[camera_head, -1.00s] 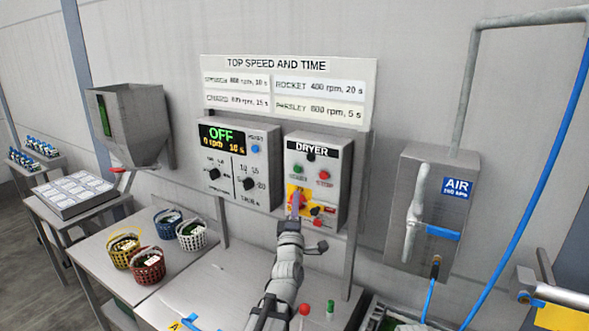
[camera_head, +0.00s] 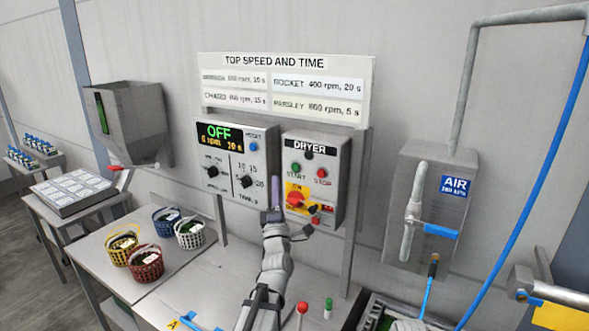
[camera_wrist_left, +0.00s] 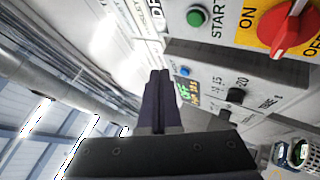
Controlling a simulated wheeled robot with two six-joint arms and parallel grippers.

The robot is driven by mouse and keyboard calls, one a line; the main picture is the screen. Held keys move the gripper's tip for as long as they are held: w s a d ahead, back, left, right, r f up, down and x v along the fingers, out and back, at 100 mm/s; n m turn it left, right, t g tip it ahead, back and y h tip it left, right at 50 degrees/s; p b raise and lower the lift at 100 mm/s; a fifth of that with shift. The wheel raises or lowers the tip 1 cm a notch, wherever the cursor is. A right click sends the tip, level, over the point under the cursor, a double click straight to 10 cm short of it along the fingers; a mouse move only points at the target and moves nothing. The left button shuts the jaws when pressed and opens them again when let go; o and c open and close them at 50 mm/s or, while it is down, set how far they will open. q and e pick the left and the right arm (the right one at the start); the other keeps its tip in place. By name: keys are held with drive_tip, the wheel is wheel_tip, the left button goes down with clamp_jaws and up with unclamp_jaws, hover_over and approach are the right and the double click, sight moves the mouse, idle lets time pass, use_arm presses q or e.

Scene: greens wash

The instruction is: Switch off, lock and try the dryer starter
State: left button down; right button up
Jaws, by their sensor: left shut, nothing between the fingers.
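The dryer starter (camera_head: 340,165) is a grey wall box labelled DRYER, with a green START button (camera_head: 295,169) and a red STOP button (camera_head: 321,174). Below them a red rotary handle (camera_head: 295,199) sits on a yellow plate. In the left wrist view the handle (camera_wrist_left: 293,32) shows beside the word ON; I cannot tell its exact setting. Small dark and red parts (camera_head: 315,210) sit at the plate's lower right, too small to make out. My left gripper (camera_head: 277,187) is shut and empty, just left of the starter, apart from the handle. My right gripper is out of view.
The speed panel (camera_head: 237,165), left of the starter, reads OFF. A red-topped piece (camera_head: 302,307) and a green-topped piece (camera_head: 328,304) stand on the bench below. Baskets (camera_head: 146,265) stand at left. An air box (camera_head: 452,215) with a pipe is at right.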

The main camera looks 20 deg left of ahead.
use_arm(q)
drive_tip(key=shift+w+d, duration=0.2)
drive_tip(key=shift+w, duration=1.1)
drive_tip(key=shift+w+d, duration=0.15)
drive_tip(key=shift+w, duration=1.2)
drive_tip(key=shift+w+d, duration=0.2)
drive_tip(key=shift+w, duration=1.1)
drive_tip(key=shift+w, duration=0.15)
drive_tip(key=shift+w+d, duration=0.1)
drive_tip(key=shift+w, duration=0.15)
drive_tip(key=shift+w, duration=0.45)
drive_tip(key=shift+s, duration=0.85)
drive_tip(key=s, duration=0.3)
drive_tip(key=s+a, duration=0.1)
drive_tip(key=s, duration=0.1)
